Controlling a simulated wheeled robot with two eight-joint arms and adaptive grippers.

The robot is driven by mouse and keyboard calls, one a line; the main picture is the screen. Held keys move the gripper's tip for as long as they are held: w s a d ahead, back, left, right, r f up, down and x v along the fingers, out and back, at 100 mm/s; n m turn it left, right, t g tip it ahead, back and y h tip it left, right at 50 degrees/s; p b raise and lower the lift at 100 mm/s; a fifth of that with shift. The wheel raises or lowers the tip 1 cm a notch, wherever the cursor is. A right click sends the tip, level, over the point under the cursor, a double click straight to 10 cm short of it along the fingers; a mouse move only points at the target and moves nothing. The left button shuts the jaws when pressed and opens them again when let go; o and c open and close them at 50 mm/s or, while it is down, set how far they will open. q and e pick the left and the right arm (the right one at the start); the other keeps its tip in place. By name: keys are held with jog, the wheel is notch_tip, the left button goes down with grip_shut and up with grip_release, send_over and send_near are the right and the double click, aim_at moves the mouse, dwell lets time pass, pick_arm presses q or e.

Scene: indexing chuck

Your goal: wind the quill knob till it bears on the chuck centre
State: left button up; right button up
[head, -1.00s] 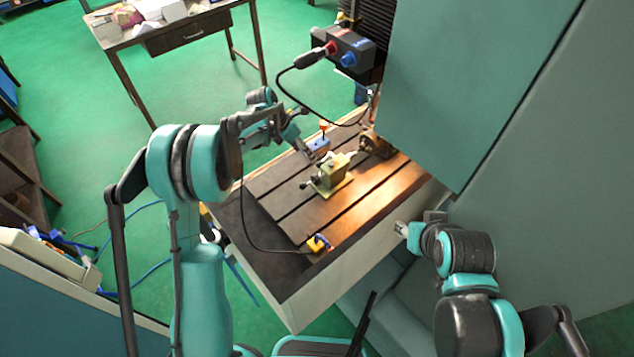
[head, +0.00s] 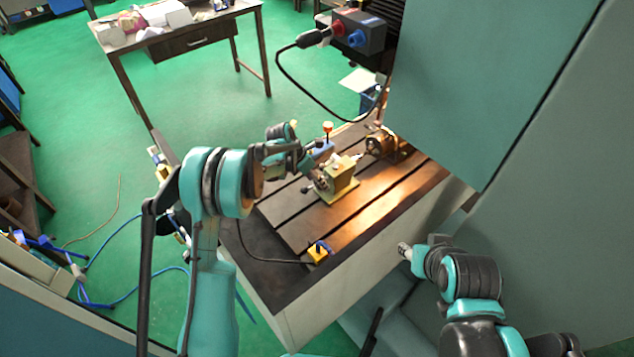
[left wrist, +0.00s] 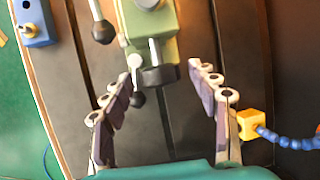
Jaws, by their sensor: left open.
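The green tailstock (head: 341,182) stands on the slotted table with its quill toward the brass-coloured chuck (head: 382,142). A small gap seems to lie between quill tip and chuck, too small to judge. In the left wrist view, the dark round quill knob (left wrist: 160,76) with its pale crank handle sits at the near end of the tailstock (left wrist: 150,28). My left gripper (left wrist: 163,98) is open, its fingers apart on either side, just short of the knob and not touching it. In the head view my left gripper (head: 312,172) partly hides the knob. My right gripper (head: 404,250) hangs by the table's front side.
A black ball lever (left wrist: 102,31) stands beside the tailstock. A blue block (head: 320,149) lies behind it. A yellow block (head: 319,253) with a blue hose sits on the table's near part. A large grey-green panel (head: 490,80) closes off the right.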

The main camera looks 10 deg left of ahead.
pick_arm(q)
jog(key=shift+d+f, duration=0.15)
jog(key=shift+f, duration=0.2)
jog(key=c, duration=1.2)
jog(key=t+y+b, duration=0.2)
jog(key=m+t+b, duration=0.1)
jog(key=shift+s+d+f+y+b, duration=0.15)
jog(key=shift+s+d+y+b, duration=0.1)
jog(key=shift+y+b, duration=0.15)
jog(key=shift+t+y+b, duration=0.9)
jog(key=shift+b, duration=0.15)
